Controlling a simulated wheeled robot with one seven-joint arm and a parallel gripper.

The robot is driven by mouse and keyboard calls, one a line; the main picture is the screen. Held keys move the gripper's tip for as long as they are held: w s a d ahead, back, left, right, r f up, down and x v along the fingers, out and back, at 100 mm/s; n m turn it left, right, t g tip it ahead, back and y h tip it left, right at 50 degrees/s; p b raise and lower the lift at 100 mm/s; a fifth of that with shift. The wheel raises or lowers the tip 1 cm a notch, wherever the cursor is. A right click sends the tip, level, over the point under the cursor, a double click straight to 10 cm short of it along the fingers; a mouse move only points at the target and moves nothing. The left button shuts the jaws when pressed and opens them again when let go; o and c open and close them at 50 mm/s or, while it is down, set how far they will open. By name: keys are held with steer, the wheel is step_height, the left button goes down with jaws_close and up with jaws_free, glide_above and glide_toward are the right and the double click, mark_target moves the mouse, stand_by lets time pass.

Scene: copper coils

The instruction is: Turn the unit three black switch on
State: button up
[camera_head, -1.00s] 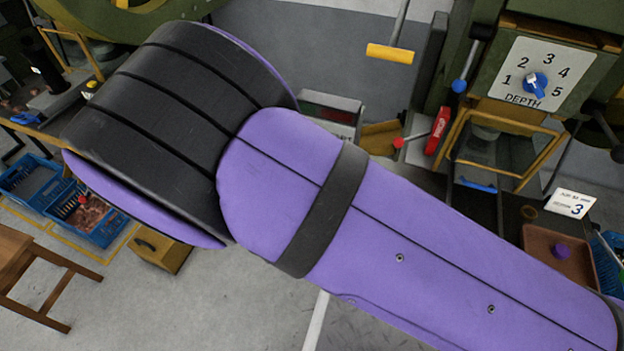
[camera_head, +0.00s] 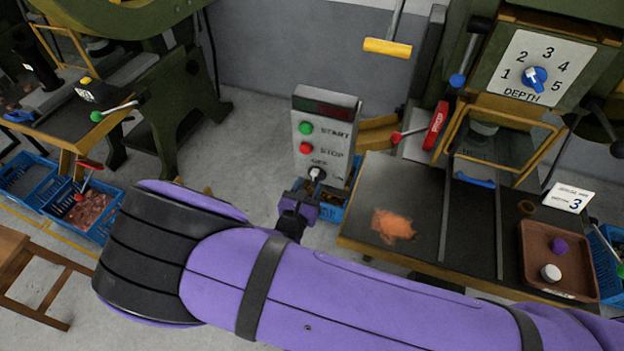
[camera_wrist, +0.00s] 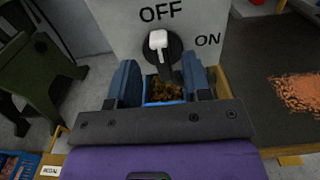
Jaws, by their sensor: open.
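A grey control box (camera_head: 340,115) with a green START button, a red STOP button and an OFF label stands at the centre of the head view. Its black round switch (camera_wrist: 172,48) has a white-tipped lever (camera_wrist: 158,40). The white tip lies just under the OFF label, and ON is to the right. In the head view the switch (camera_head: 316,175) is partly covered near my gripper (camera_head: 303,192). In the wrist view my open gripper (camera_wrist: 160,66) has one finger on each side, below the switch. The lever's lower end lies between the fingers; contact cannot be told.
A blue bin (camera_head: 328,214) sits beneath the box. A press with a depth dial (camera_head: 537,78) and a worktable (camera_head: 375,185) stand to the right, with a brown tray (camera_head: 530,275) and a card reading 3 (camera_head: 568,198). Another machine stands at left.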

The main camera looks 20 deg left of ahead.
mark_target(315, 177)
steer(key=shift+w+d, duration=0.15)
steer(key=shift+w, duration=1.3)
jaws_close()
